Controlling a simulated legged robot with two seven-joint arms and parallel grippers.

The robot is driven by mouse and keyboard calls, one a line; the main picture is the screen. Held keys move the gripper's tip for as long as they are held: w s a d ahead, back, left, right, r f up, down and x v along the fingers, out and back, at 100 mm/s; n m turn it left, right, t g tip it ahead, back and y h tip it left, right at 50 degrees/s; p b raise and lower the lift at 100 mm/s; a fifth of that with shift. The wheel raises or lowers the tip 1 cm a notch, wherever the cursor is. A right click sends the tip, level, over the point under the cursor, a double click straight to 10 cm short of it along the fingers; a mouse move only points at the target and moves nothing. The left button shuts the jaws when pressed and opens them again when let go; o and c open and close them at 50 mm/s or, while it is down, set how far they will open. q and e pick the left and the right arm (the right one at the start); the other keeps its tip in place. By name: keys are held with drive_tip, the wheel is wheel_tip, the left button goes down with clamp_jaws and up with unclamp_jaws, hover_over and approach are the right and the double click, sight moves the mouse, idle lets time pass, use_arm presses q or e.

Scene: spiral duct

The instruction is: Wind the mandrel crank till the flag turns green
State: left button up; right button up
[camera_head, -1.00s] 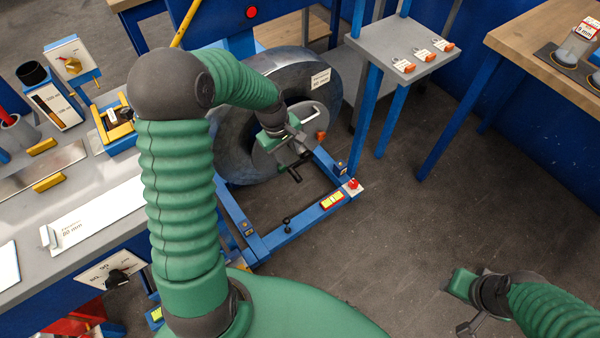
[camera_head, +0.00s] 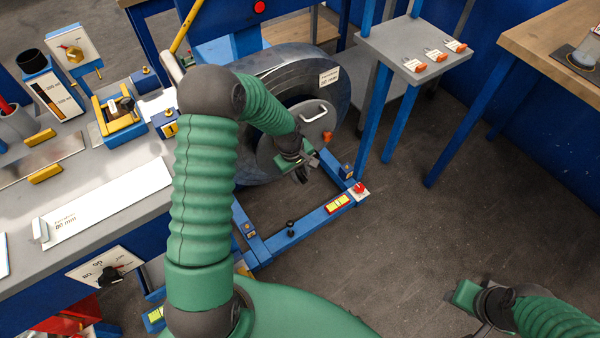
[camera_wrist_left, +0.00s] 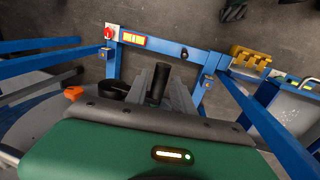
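The mandrel's grey round plate (camera_head: 284,150) stands in front of the large dark coil (camera_head: 336,92), with a pale bar handle and an orange knob (camera_head: 327,137) on it. My left gripper (camera_head: 302,173) is at the plate's lower right. In the left wrist view its grey fingers (camera_wrist_left: 160,92) stand close on both sides of the black crank handle (camera_wrist_left: 159,80), whose end sticks out between them. The crank arm is mostly hidden by the gripper. I cannot make out a green flag. My right gripper (camera_head: 486,324) is low at the right, over the floor, away from the crank; its fingers are mostly hidden.
A grey workbench (camera_head: 95,190) with gauges is at left. A grey shelf with orange-tagged items (camera_head: 409,66) and a wooden table (camera_head: 535,35) are at right. Open floor lies between.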

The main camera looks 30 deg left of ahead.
use_arm(q)
clamp_jaws()
idle(1.1)
